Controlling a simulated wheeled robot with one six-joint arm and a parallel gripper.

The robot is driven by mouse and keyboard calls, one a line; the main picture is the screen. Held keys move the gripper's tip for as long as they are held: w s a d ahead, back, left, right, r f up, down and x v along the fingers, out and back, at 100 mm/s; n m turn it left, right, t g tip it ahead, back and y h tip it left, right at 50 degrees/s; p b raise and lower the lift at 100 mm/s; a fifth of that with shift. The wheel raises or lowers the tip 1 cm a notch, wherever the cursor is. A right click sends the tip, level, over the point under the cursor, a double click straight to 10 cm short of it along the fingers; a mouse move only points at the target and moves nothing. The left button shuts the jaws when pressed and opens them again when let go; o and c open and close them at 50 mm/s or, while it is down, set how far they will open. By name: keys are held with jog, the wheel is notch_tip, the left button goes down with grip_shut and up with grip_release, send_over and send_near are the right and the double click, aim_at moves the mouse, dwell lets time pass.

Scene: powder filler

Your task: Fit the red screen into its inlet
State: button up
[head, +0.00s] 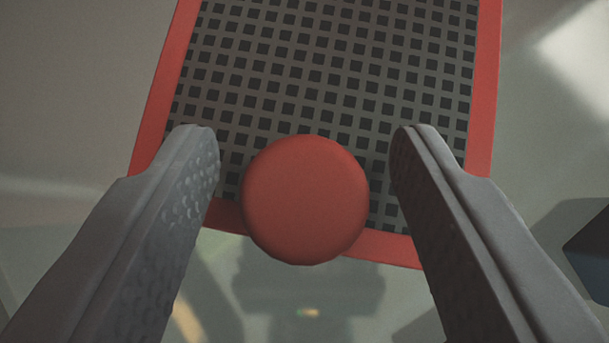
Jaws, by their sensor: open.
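The red screen (484,90) has a red frame around a grey mesh with square dark holes. It fills the upper middle of the head view, and its top end is cut off. A round red knob (305,200) sits at its near edge. My gripper (306,145) is open, with one finger on each side of the knob and clear gaps to both. The fingertips overlap the mesh in the picture; I cannot tell whether they touch it. The inlet cannot be made out in this view.
A pale, shiny surface (80,270) with blurred reflections lies around and below the screen. A dark block-like object (593,250) stands at the right edge, partly cut off. The area left of the screen looks clear.

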jog(key=v, duration=1.2)
